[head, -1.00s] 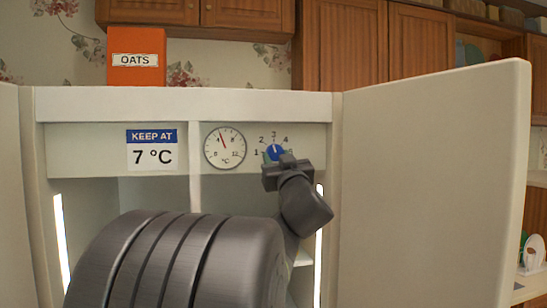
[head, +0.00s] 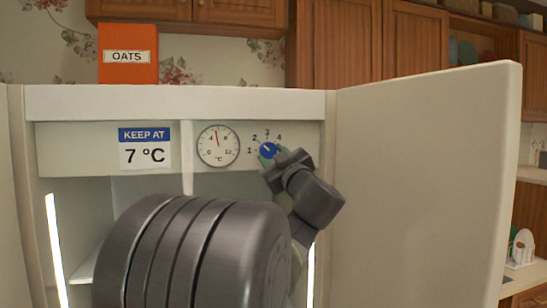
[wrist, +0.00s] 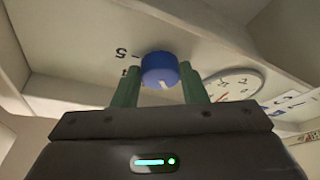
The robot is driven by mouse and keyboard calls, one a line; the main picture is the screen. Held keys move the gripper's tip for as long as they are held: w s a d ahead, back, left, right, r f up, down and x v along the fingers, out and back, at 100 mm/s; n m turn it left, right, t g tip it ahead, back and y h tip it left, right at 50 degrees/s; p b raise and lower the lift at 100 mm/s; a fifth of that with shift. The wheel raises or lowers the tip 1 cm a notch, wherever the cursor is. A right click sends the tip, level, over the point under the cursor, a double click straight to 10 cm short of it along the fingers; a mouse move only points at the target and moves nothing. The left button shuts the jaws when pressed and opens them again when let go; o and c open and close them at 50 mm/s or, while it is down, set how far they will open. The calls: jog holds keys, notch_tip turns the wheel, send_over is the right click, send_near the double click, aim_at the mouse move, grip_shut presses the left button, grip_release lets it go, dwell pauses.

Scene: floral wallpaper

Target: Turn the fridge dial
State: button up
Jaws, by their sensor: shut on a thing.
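The blue fridge dial (head: 268,149) sits on the white panel inside the top of the open fridge. Its white pointer mark leans up and left, toward the 2 on the printed scale (head: 267,134). My gripper (head: 269,156) reaches it from the lower right. In the wrist view, the green fingers of my gripper (wrist: 158,70) stand on either side of the dial (wrist: 158,66), shut on it. A round thermometer gauge (head: 218,146) left of the dial has a red needle between 4 and 8. A sign (head: 145,149) reads "KEEP AT 7 °C".
An open fridge door (head: 425,180) stands close on the right of my arm, and another panel edges the far left. An orange OATS box (head: 128,72) stands on top of the fridge. Wooden cabinets (head: 333,55) hang behind.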

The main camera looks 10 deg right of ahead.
jog(key=o, duration=1)
jog(key=shift+c, duration=0.2)
jog(key=b+v, duration=0.3)
jog(key=v, duration=1.1)
jog(key=shift+w+a, duration=0.1)
jog(key=shift+w, duration=0.05)
jog(key=p+x, duration=0.3)
jog(key=x, duration=1)
jog(key=shift+w+r, duration=0.2)
jog(key=shift+w, duration=0.15)
